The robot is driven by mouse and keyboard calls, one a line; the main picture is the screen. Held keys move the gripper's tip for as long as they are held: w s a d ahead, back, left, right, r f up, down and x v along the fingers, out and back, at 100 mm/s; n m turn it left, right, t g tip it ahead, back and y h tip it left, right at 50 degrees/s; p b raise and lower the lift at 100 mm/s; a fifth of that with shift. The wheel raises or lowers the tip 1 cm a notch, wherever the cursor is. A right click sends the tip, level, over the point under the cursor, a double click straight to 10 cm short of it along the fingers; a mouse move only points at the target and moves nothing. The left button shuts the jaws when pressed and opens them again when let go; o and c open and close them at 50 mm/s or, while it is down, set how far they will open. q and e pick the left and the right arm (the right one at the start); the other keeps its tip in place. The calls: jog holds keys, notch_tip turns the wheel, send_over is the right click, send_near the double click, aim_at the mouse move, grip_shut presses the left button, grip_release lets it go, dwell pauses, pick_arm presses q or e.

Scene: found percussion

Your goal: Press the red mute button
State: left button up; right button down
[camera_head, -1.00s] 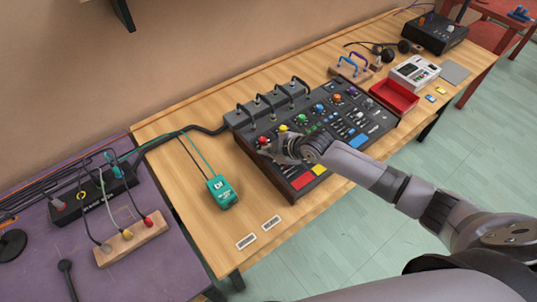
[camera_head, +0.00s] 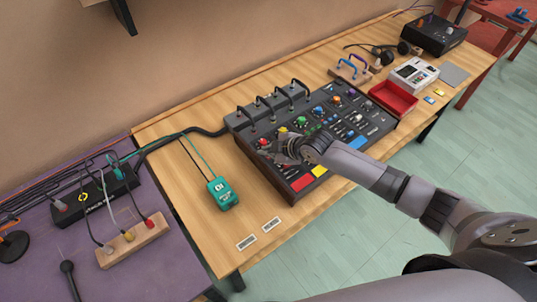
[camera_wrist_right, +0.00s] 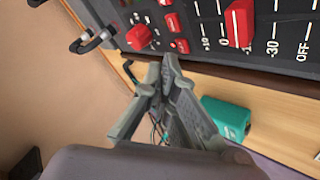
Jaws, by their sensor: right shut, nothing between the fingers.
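The mixer (camera_head: 275,181) is a dark console with coloured knobs, sliders and wood-trimmed edges on the wooden table. Small red buttons show in the right wrist view: one (camera_wrist_right: 172,22) and another (camera_wrist_right: 181,45) nearer the mixer's edge. They lie between a red knob (camera_wrist_right: 139,37) and a red slider cap (camera_wrist_right: 240,23). I cannot read which one is mute. My right gripper (camera_head: 266,153) is shut and empty over the mixer's left end. Its fingertips (camera_wrist_right: 161,72) appear just below the lower button in the wrist view; contact cannot be told. My left gripper is not in view.
Grey plugs with cables (camera_head: 268,105) line the mixer's back. A teal box (camera_head: 223,193) lies left of it on the table. A red tray (camera_head: 393,97) stands to the right.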

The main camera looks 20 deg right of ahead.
aim_at(268, 159)
notch_tip(268, 159, up, 6)
jog(key=p, duration=0.5)
dwell(0.5)
